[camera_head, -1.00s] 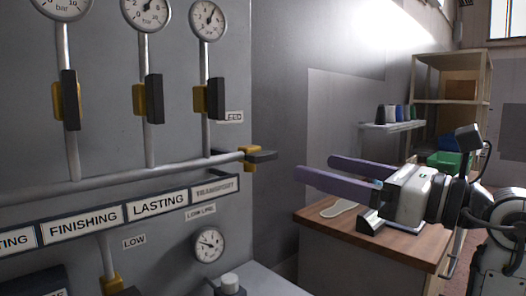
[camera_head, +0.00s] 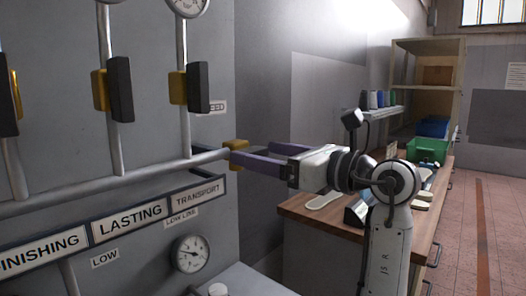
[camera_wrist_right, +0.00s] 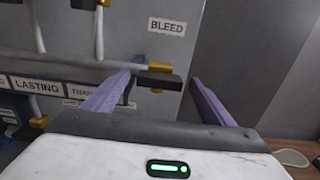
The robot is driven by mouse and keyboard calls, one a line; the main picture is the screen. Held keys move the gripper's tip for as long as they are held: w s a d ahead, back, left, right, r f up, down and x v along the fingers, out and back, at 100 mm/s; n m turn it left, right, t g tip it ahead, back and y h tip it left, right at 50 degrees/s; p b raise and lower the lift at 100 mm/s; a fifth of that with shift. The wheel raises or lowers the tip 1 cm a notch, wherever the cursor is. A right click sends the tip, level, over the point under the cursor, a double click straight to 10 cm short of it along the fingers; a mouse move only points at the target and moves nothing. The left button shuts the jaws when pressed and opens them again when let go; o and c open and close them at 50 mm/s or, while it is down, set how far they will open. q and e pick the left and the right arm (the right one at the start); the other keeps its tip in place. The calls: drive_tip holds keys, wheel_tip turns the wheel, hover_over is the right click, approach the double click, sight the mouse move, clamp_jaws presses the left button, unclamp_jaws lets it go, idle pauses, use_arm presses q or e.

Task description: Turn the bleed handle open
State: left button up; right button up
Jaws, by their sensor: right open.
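The bleed valve has a yellow body (camera_head: 236,146) at the right end of the horizontal pipe. Its dark handle (camera_wrist_right: 160,80) shows in the right wrist view, lying crosswise under the BLEED label (camera_wrist_right: 167,27). In the head view my right gripper hides most of the handle. My right gripper (camera_head: 240,155) is open, its two purple fingers reaching left to the valve. In the right wrist view the handle lies between the fingertips of the right gripper (camera_wrist_right: 160,77), with a gap on the right side; contact on the left cannot be told. My left gripper is not in view.
Dark-handled valves (camera_head: 120,88) stand on vertical pipes to the left. A TRANSPORT sign (camera_head: 197,194) and a gauge (camera_head: 190,254) are below the pipe. A wooden bench (camera_head: 300,208) stands behind my right arm, with a green bin (camera_head: 427,148) farther back.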

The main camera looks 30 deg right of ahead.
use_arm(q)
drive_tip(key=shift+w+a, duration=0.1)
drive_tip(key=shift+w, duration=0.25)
use_arm(e)
drive_tip(key=shift+w, duration=0.25)
drive_tip(key=shift+c, duration=0.2)
drive_tip(key=c, duration=1)
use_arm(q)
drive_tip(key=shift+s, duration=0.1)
